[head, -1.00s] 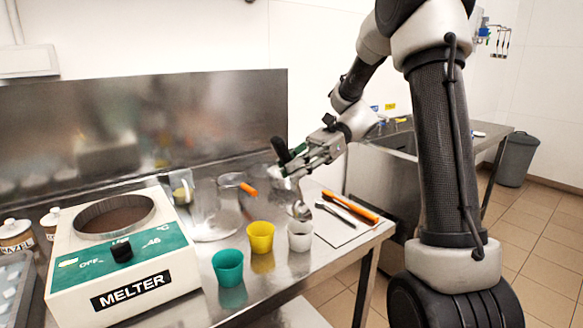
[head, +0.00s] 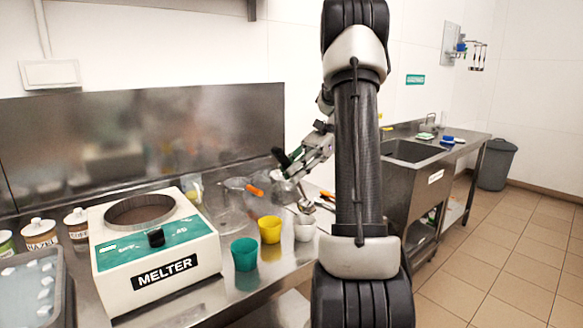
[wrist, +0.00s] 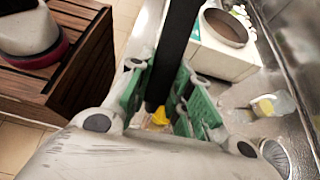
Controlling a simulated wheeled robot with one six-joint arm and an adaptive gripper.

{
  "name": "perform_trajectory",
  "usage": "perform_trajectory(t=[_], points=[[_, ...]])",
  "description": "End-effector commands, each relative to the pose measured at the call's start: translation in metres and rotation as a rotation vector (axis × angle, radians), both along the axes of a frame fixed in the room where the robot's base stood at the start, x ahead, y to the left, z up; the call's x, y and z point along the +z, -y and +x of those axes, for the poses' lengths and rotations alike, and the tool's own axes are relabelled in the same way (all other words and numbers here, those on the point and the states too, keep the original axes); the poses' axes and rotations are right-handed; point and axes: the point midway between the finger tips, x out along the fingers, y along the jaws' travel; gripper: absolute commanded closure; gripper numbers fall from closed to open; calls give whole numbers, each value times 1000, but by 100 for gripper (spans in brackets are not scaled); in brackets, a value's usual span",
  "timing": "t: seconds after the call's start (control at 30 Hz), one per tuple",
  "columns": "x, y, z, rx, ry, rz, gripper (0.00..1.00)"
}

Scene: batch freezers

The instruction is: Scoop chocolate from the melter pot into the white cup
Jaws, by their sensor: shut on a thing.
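My gripper (head: 292,163) is shut on the black handle (wrist: 178,50) of a metal ladle. In the head view the ladle's bowl (head: 306,207) hangs just above or behind the white cup (head: 304,229); I cannot tell which, nor whether it holds chocolate. The white cup stands upright on the steel table, right of the yellow cup (head: 269,230) and the teal cup (head: 244,254). The melter (head: 150,255) is at the left with its round pot (head: 140,211) open and brown inside. The pot also shows in the wrist view (wrist: 225,27).
Lidded jars (head: 40,233) and a grey tray (head: 35,285) lie left of the melter. A clear container (head: 232,215) and an orange-handled tool (head: 254,190) are behind the cups. A sink (head: 410,150) stands behind my arm at right.

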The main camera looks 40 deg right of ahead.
Motion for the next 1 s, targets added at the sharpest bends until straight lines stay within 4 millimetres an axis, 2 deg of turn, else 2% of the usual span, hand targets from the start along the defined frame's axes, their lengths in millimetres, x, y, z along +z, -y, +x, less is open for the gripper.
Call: perform_trajectory(t=[0.23,0.6,1.0], points=[[-11,-33,-2,6,12,-245,100],[-45,-69,-3,9,25,-609,100],[-93,-91,-4,13,39,-994,100]])
